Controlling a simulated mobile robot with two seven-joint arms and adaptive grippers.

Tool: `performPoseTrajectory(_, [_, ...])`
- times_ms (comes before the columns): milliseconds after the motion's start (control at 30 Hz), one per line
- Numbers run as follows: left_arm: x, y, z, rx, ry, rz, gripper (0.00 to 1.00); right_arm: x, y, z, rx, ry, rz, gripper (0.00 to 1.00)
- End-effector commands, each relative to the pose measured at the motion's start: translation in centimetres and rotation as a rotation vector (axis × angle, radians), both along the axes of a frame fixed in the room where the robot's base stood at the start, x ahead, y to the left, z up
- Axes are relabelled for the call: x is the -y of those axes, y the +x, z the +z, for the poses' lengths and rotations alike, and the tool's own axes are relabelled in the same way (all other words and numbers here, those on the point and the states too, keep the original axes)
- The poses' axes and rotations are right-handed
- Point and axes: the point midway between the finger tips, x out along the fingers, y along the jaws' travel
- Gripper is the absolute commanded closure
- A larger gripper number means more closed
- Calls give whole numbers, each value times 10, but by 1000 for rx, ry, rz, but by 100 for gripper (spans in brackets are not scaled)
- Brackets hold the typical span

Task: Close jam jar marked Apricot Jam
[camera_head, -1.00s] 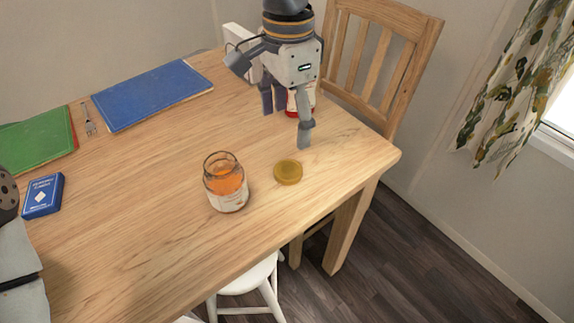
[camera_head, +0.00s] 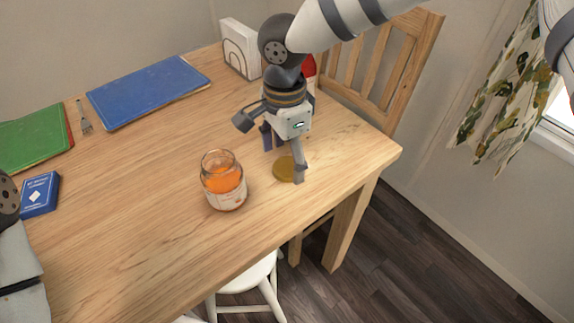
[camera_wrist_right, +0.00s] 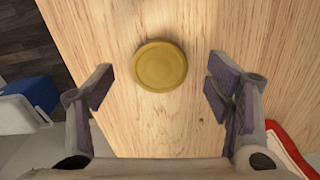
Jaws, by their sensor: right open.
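An open glass jar (camera_head: 223,181) with orange jam and a pale label stands upright on the wooden table in the head view. Its label text is too small to read. A round yellow-gold lid (camera_head: 284,169) lies flat on the table to the right of the jar, partly hidden by a finger. My right gripper (camera_head: 284,163) is open and points down above the lid. In the right wrist view the lid (camera_wrist_right: 160,66) lies ahead between the two spread fingers (camera_wrist_right: 160,90), untouched. My left gripper is not seen; only part of my left arm shows at the left edge.
A blue card box (camera_head: 41,194), a green board (camera_head: 35,138), a fork (camera_head: 84,117) and a blue board (camera_head: 148,93) lie on the left. A white napkin holder (camera_head: 240,48) and a red item (camera_head: 309,72) stand behind my right gripper. The table's right edge is near the lid.

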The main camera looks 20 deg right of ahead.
Motion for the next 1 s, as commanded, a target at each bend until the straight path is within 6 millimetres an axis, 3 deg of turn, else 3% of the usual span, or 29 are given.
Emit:
performPoseTrajectory(133, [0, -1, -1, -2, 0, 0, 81, 0, 0, -14, 1, -1, 1, 27])
performPoseTrajectory(467, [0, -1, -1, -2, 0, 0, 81, 0, 0, -14, 2, 0, 0, 27])
performPoseTrajectory(667, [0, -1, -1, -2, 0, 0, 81, 0, 0, -14, 2, 0, 0, 57])
performPoseTrajectory(1000, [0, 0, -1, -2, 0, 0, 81, 0, 0, -14, 2, 0, 0, 59])
